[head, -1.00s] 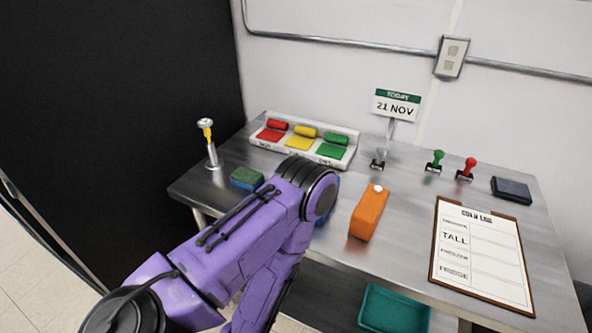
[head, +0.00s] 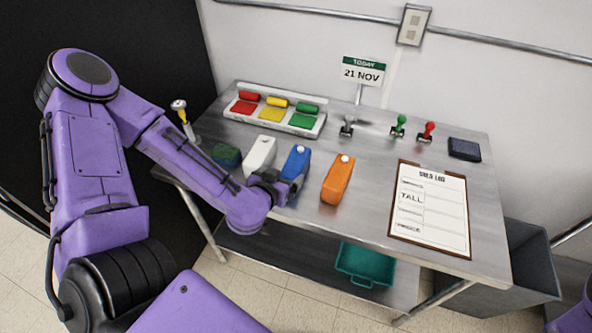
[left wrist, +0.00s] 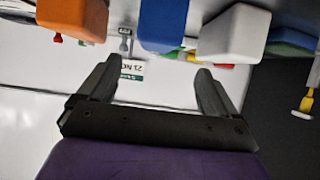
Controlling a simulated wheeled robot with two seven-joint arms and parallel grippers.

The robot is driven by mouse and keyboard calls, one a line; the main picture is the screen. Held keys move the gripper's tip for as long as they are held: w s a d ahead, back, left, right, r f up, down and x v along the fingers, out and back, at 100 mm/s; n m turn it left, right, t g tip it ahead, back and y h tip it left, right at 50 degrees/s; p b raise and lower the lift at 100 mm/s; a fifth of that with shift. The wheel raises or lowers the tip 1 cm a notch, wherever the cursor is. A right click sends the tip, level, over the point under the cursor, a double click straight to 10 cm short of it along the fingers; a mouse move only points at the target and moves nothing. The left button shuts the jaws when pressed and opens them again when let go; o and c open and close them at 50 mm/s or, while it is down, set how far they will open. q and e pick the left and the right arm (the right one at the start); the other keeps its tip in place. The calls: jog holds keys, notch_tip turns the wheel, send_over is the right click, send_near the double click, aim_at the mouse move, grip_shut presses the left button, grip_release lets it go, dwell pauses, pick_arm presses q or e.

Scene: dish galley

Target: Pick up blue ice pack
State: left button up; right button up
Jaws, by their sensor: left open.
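The blue ice pack (head: 296,162) stands upright on the steel table, between a white pack (head: 259,155) and an orange pack (head: 338,180). My left gripper (head: 281,186) is at the table's front edge, just in front of the blue pack, and hides part of its lower front. In the left wrist view, which is upside down, the fingers (left wrist: 157,75) are spread with nothing between them. The blue pack (left wrist: 163,24) shows beyond the gap between the fingertips. My right gripper is not in view.
A dark green-blue block (head: 226,155) lies left of the white pack. A rack with red, yellow and green pads (head: 272,127) stands behind. A clipboard (head: 431,210) lies to the right. A teal bin (head: 364,263) sits on the lower shelf.

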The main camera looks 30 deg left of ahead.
aim_at(293, 166)
pick_arm(q)
jog(key=shift+w+a+f+b, duration=0.15)
jog(key=shift+w+f+b, duration=0.45)
jog(key=shift+f+b, duration=0.3)
jog(key=x, duration=0.5)
jog(key=r+p+x, duration=0.1)
jog(key=x, duration=0.1)
jog(key=shift+w+f, duration=0.15)
jog(key=shift+w, duration=0.3)
jog(key=shift+w+f, duration=0.2)
jog(key=shift+w, duration=0.15)
jog(key=shift+s, duration=0.1)
jog(key=c, duration=1.4)
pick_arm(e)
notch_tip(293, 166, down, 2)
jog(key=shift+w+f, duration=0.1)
